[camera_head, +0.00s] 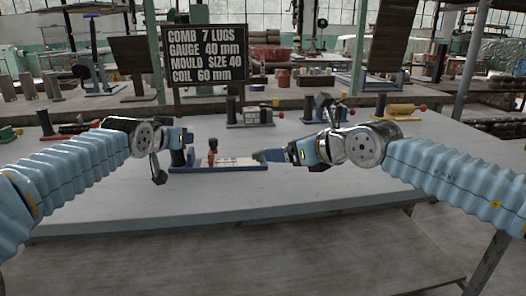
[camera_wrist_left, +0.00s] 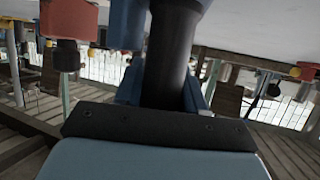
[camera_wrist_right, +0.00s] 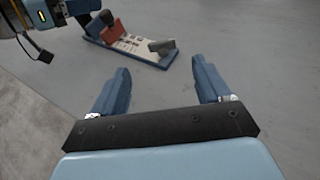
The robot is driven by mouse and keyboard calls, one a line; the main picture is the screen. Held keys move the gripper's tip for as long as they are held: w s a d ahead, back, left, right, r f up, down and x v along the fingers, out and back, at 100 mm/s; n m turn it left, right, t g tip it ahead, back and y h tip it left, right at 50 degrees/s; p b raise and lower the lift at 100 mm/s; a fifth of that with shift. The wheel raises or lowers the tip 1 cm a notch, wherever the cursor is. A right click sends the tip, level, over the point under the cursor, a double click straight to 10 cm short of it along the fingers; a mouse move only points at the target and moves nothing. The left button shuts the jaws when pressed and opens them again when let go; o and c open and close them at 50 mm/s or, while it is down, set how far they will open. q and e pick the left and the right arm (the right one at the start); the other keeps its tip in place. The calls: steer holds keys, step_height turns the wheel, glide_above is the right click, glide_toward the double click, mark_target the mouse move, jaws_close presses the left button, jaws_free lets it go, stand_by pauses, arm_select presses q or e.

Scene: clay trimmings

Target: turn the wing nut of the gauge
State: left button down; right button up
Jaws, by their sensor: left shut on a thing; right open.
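The gauge (camera_head: 235,166) is a blue bar with a white marked plate, lying on the pale table. It also shows in the right wrist view (camera_wrist_right: 132,42). A red part (camera_head: 212,144) stands on it, and a small grey piece (camera_wrist_right: 160,46) sits at its right end; I cannot tell which is the wing nut. My left gripper (camera_head: 180,143) is shut on the gauge's dark upright post (camera_wrist_left: 172,50) at the left end. My right gripper (camera_wrist_right: 165,80) is open and empty, its fingers pointing at the gauge's right end, apart from it in the right wrist view.
A dark sign (camera_head: 206,55) with white lettering stands behind the table. Similar devices stand along the table's back, one grey-blue (camera_head: 250,117) and one yellow (camera_head: 400,109). The front of the table (camera_head: 210,208) is clear.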

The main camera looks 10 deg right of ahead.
mark_target(261, 151)
steer(key=shift+x, duration=4.9)
steer(key=shift+r, duration=0.15)
